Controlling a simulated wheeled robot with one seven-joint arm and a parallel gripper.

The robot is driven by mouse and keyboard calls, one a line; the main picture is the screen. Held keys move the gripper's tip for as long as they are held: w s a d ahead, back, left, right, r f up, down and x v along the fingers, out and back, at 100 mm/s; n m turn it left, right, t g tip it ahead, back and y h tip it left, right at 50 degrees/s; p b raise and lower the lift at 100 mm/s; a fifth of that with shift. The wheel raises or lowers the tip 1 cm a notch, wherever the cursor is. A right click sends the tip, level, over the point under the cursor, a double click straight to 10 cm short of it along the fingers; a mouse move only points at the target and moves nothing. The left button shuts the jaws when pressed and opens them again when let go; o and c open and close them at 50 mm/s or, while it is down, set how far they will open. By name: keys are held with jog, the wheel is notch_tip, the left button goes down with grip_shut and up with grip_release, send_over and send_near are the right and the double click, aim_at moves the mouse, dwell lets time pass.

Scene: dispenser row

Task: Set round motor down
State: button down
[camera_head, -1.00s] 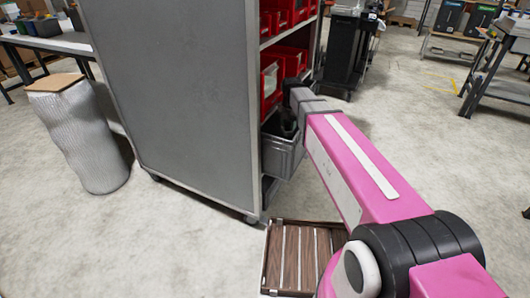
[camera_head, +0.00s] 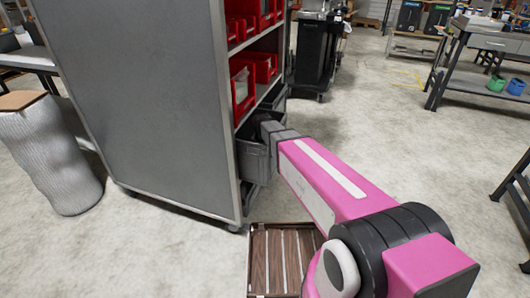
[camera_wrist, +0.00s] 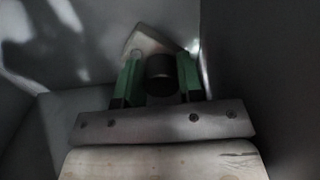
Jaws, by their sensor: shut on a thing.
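The round motor (camera_wrist: 160,76) shows in the wrist view as a short dark cylinder. My gripper (camera_wrist: 160,62) has green fingers shut on its two sides. Dim grey walls surround them, and a pale angular piece (camera_wrist: 145,42) shows just beyond the motor; I cannot tell what it is or whether the motor touches it. In the head view my arm reaches into a grey bin (camera_head: 252,162) low on the shelf unit. The motor and fingers are hidden there.
The grey shelf unit (camera_head: 135,90) has a tall solid side panel, with red bins (camera_head: 243,85) above the grey one. A slatted wooden crate (camera_head: 257,262) stands on the floor below my arm. A dark wall (camera_wrist: 265,70) is close on the right in the wrist view.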

jog(key=w, duration=0.2)
jog(key=w+d, duration=0.1)
jog(key=shift+w+f, duration=0.1)
jog(key=shift+w, duration=0.25)
jog(key=shift+w+d+f, duration=0.15)
jog(key=shift+w+f, duration=0.05)
jog(key=shift+s+f, duration=0.15)
jog(key=shift+f, duration=0.15)
jog(key=shift+f, duration=0.65)
jog(key=c, duration=0.8)
grip_release()
jog(key=shift+o, duration=0.2)
jog(key=shift+r, duration=0.15)
notch_tip(320, 180, up, 13)
